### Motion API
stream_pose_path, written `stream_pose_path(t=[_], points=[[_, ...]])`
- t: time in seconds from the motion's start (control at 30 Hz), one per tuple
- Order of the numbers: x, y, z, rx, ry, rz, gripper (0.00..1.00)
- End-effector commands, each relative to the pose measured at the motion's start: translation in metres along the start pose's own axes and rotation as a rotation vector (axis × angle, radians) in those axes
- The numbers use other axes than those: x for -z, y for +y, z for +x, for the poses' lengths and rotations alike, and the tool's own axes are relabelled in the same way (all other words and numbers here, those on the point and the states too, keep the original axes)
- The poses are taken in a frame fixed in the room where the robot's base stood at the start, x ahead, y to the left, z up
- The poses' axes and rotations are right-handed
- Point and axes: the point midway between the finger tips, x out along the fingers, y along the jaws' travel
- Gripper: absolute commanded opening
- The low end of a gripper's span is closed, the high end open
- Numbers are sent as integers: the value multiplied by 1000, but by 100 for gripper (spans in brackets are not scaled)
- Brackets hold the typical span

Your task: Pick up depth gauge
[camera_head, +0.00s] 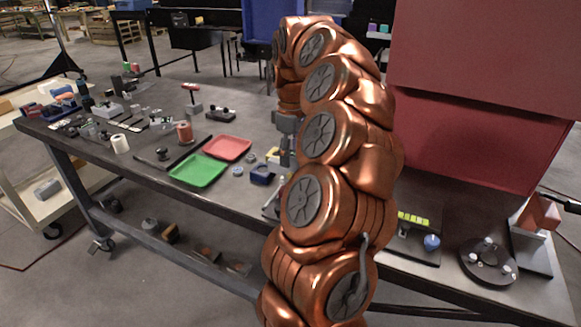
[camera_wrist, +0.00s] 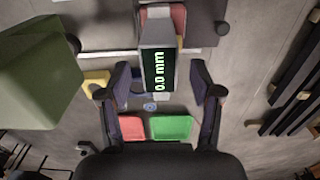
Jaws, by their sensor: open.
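The depth gauge (camera_wrist: 160,68) shows in the wrist view as a grey body with a dark display reading 0.0 mm in green. My gripper (camera_wrist: 160,84) is open, with one dark finger on each side of the display. Gaps show between the fingers and the gauge, and neither finger appears to touch it. In the head view my copper arm hides much of this area. A grey part (camera_head: 287,135) shows beside the arm above the table, but I cannot tell whether it is my gripper or the gauge.
On the table (camera_head: 140,178) lie a green tray (camera_head: 199,170), a red tray (camera_head: 227,148) and a blue part (camera_head: 262,174). A large red housing (camera_head: 470,140) stands at right. In the wrist view a green block (camera_wrist: 40,75) is at left and dark bars (camera_wrist: 295,85) at right.

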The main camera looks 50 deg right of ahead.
Motion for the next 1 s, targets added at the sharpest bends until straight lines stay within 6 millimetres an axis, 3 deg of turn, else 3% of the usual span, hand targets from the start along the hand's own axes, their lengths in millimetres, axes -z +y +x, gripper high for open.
stream_pose_path(t=[0.23, 0.83, 1.0], points=[[0, 0, 1, 0, 0, 0, 64], [0, 0, 1, 1, 0, 0, 1], [0, 0, 1, 1, 0, 0, 0]])
